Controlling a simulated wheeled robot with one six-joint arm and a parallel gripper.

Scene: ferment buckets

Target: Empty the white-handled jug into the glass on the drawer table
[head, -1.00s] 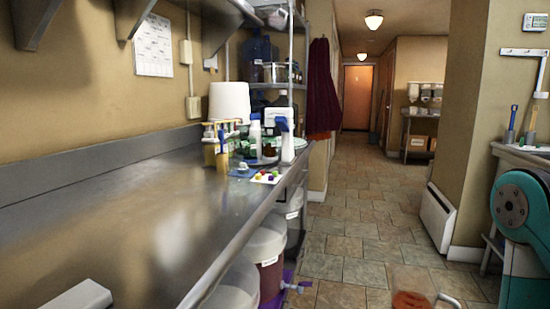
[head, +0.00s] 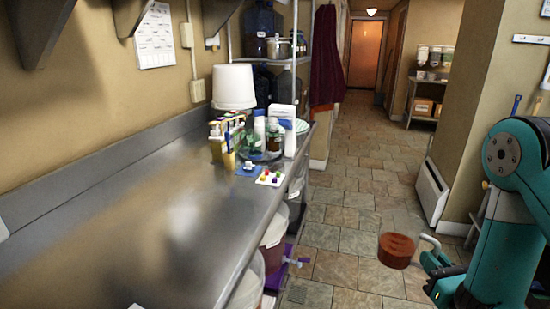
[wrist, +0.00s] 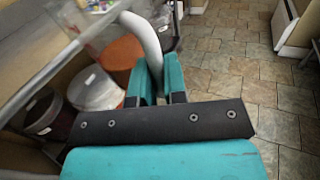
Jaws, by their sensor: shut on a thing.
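The white-handled jug (head: 397,251) shows at the lower right of the head view, with reddish-orange contents; its clear walls are hard to make out. My gripper (head: 437,262) is to its right, shut on the pale handle (head: 430,242), and holds the jug above the tiled floor. In the wrist view the white handle (wrist: 146,42) runs up from between the teal fingers (wrist: 158,85). The orange contents (wrist: 122,52) show just left of it. I cannot make out the glass or a drawer table in these views.
A long steel counter (head: 130,215) fills the left, with bottles and a white bucket (head: 234,87) at its far end. The tiled aisle (head: 345,200) ahead is clear. A white heater (head: 432,193) stands at right.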

